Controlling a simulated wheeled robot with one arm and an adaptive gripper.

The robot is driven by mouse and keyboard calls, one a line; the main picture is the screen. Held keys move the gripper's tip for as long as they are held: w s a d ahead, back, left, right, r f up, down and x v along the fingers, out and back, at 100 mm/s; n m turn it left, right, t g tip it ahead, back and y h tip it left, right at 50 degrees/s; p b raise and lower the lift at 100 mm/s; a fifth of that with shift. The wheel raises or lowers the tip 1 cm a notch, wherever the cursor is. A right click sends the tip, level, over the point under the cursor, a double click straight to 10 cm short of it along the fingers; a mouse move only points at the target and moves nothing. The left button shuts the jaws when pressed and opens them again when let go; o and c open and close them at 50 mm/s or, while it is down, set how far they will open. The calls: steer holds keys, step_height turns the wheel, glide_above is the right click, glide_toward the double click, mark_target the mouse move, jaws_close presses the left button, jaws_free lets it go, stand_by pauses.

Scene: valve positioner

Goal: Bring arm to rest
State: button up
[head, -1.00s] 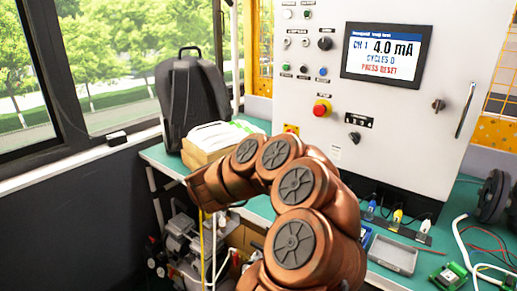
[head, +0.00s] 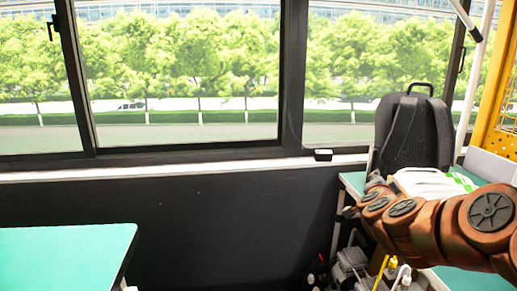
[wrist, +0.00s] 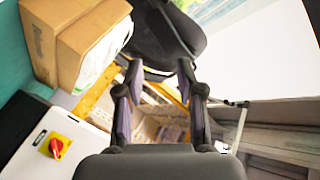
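My arm (head: 440,225) reaches in from the right edge in the head view, its copper-coloured links over the right-hand bench beside the black backpack (head: 412,135). My gripper (wrist: 160,72) shows in the wrist view with its two dark fingers apart and nothing between the tips. In the head view I cannot make out the gripper clearly. The backpack also shows past the fingertips in the wrist view (wrist: 180,35).
A cardboard box (wrist: 92,40) with a white bag lies near the fingers in the wrist view. A red knob on a yellow plate (wrist: 57,148) is at lower left there. A green-topped table (head: 65,255) stands at left, with windows and a dark wall (head: 220,225) behind.

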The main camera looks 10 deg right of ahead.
steer(key=s+a+f+n+y, duration=0.1)
steer(key=a+f+n+y, duration=0.15)
steer(key=a, duration=0.45)
steer(key=s+a+f+n+g+y, duration=0.1)
steer(key=a+n+y, duration=0.25)
steer(key=a, duration=0.25)
steer(key=s+a+f+n+y, duration=0.1)
steer(key=a+f+n+y, duration=0.15)
steer(key=a, duration=0.45)
steer(key=s+a+f+n+g+y, duration=0.2)
steer(key=s+a+f+n+g, duration=0.15)
steer(key=s, duration=0.45)
steer(key=s+a+f+n+g+y, duration=0.1)
steer(key=s+a+f+n+g, duration=0.1)
steer(key=s+a+f+g, duration=0.4)
steer(key=s+d+f+n+g+h, duration=0.1)
steer(key=s+d+g+h, duration=0.15)
steer(key=s, duration=1.15)
steer(key=s+d+f+g+h, duration=0.1)
steer(key=s+d+g, duration=0.3)
steer(key=s, duration=1)
step_height(320, 180, up, 16)
steer(key=w+t+p, duration=0.1)
steer(key=w+p, duration=0.1)
steer(key=p, duration=1.3)
steer(key=shift+r+y+p, duration=0.25)
steer(key=shift+y+p, duration=0.05)
steer(key=shift+d, duration=0.25)
